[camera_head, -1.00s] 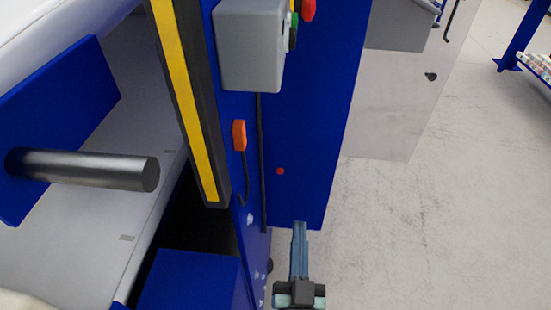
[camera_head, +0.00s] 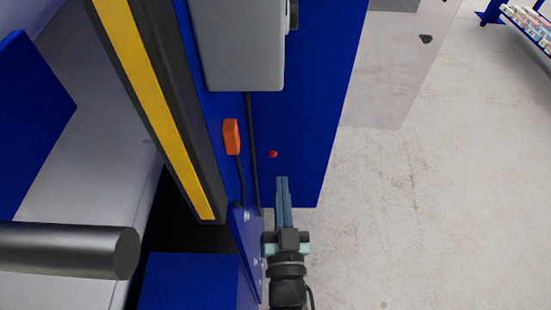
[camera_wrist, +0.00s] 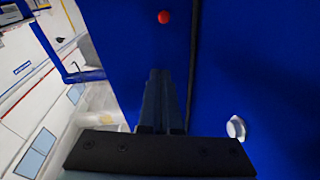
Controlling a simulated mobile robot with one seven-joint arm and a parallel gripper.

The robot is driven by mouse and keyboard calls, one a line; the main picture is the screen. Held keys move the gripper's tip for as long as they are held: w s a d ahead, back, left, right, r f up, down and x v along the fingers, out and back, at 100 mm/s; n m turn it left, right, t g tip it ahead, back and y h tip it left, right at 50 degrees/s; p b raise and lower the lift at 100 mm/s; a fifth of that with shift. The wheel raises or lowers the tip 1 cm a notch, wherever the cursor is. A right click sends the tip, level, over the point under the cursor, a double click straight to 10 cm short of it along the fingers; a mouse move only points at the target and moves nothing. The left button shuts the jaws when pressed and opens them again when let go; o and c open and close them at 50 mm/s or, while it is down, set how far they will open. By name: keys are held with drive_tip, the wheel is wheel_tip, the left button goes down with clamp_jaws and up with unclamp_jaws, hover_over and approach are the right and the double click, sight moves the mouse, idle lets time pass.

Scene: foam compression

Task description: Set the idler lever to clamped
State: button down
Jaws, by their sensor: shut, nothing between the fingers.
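A small red round knob (camera_head: 273,154) shows against the blue machine panel (camera_head: 305,130); it may belong to the idler lever, but no lever arm can be made out. In the wrist view the red knob (camera_wrist: 164,17) is at the top, beyond my fingertips. My gripper (camera_head: 282,180) is shut and empty, its fingers pointing up the picture just below the knob, apart from it in the picture. The shut fingers (camera_wrist: 160,74) also show in the wrist view in front of the blue panel.
An orange block (camera_head: 231,137) with a dark cable is on the blue side left of the knob. A grey box (camera_head: 238,50) is above. A yellow-black strip (camera_head: 155,105) and a metal roller (camera_head: 68,250) are left. A pale bolt head (camera_wrist: 236,128) is on the panel. Open floor (camera_head: 420,200) lies right.

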drive_tip(key=r, duration=0.1)
hover_over(275, 154)
drive_tip(key=s, duration=0.4)
drive_tip(key=shift+d+r, duration=0.15)
drive_tip(key=shift+d, duration=0.3)
drive_tip(key=f+b, duration=0.1)
drive_tip(key=f, duration=0.2)
drive_tip(key=shift+w+a+b, duration=0.2)
drive_tip(key=shift+w+b, duration=0.15)
drive_tip(key=shift+b, duration=0.05)
drive_tip(key=shift+w+a+f, duration=0.15)
drive_tip(key=shift+w+f, duration=0.05)
drive_tip(key=shift+f, duration=0.3)
drive_tip(key=shift+f+b, duration=0.1)
drive_tip(key=shift+b, duration=0.25)
drive_tip(key=shift+f+b, duration=0.45)
drive_tip(key=shift+f, duration=0.25)
drive_tip(key=shift+r, duration=0.2)
